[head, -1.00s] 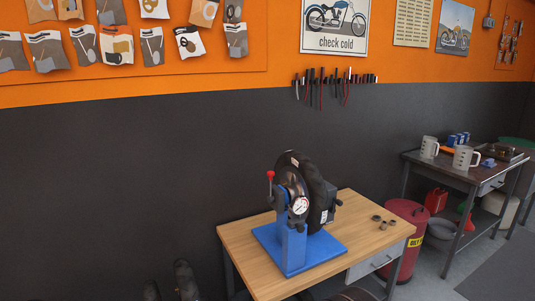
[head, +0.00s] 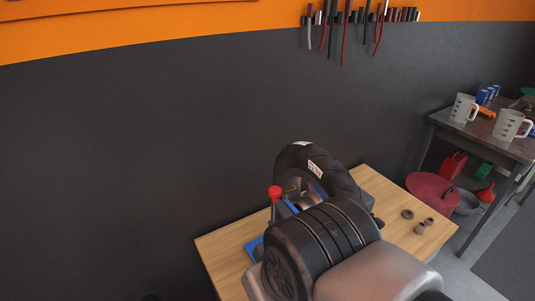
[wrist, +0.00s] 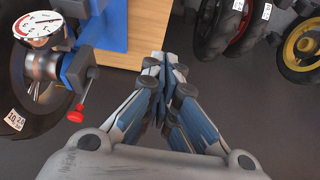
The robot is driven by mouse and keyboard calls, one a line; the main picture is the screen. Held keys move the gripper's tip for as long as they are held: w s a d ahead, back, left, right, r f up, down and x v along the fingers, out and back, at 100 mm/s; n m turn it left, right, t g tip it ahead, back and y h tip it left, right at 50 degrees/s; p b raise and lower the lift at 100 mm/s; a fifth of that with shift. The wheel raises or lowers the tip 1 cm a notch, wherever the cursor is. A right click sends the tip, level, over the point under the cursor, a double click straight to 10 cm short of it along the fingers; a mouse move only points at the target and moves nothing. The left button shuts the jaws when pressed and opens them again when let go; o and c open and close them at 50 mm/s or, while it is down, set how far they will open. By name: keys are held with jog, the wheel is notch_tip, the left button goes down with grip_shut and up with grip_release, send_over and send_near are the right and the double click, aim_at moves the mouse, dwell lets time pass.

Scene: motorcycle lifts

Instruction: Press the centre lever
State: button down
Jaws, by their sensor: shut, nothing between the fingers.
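The lever with a red ball knob (head: 274,192) stands upright on the blue wheel stand (head: 252,247), beside a black tyre (head: 295,155), in the head view. In the wrist view the red knob (wrist: 75,115) is at the left, with a dial gauge (wrist: 37,27) and the tyre (wrist: 15,115) near it. My gripper (wrist: 164,58) is shut and empty. Its fingertips are to the right of the knob in the wrist view and apart from it. In the head view my arm hides the fingers and much of the stand.
The stand is on a wooden table (head: 222,250); some small round parts (head: 419,228) lie on its right. A metal bench (head: 480,138) with mugs is farther right. Wheels (wrist: 302,42) stand on the floor in the wrist view.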

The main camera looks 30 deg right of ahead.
jog(key=w+d+r+m+p, duration=0.3)
jog(key=w+d+r+p, duration=0.3)
jog(key=w+r+p, duration=0.55)
jog(key=w+d+f+m+h+p, duration=0.1)
jog(key=w+d+m+p, duration=0.1)
jog(key=w+d, duration=0.8)
jog(key=shift+w+d+t+h+p, duration=0.3)
jog(key=shift+w+d+t+p, duration=0.1)
jog(key=shift+w, duration=0.5)
jog(key=shift+f, duration=0.1)
notch_tip(320, 180, down, 9)
jog(key=w+b, duration=0.1)
jog(key=b, duration=0.1)
jog(key=shift+a+b, duration=0.2)
jog(key=shift+b, duration=0.2)
jog(key=shift+s+a+f, duration=0.1)
